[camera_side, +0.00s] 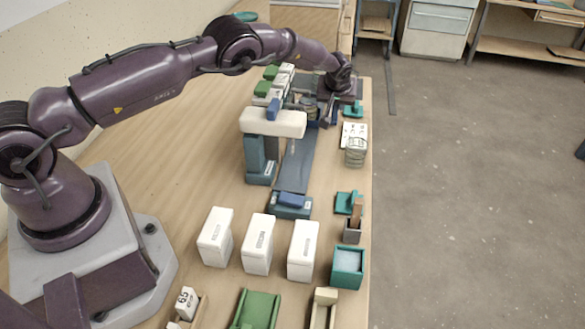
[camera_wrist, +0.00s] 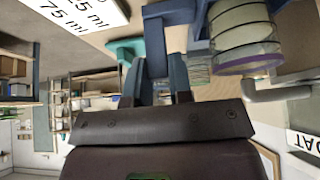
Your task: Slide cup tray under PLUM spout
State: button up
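My gripper (camera_side: 327,117) is at the far end of the worktable, beside the far end of a blue rail (camera_side: 297,160). In the wrist view its two dark blue fingers (camera_wrist: 158,72) stand apart, with a blue-grey part (camera_wrist: 156,60) at or between their tips. I cannot tell whether they grip it. A round stacked piece with a purple band (camera_wrist: 247,52) is just right of the fingers; it may be a cup on the tray. The cup tray is not clearly distinguishable. A white-topped blue dispenser (camera_side: 272,122) stands left of the rail. No PLUM label is readable, and the spouts are hidden.
White blocks (camera_side: 258,244), a teal box (camera_side: 347,266) and a green tray (camera_side: 258,308) stand at the near end. A blue-topped block (camera_side: 291,203) sits at the rail's near end. Green-lidded containers (camera_side: 264,88) line the rail's far left. A jar (camera_side: 355,151) is near the right edge.

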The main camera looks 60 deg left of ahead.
grip_shut()
jog(key=shift+s+d, duration=3.85)
jog(key=shift+d, duration=0.1)
jog(key=shift+s+d, duration=1.35)
jog(key=shift+s, duration=0.05)
jog(key=shift+o, duration=2.4)
grip_release()
notch_tip(320, 180, up, 7)
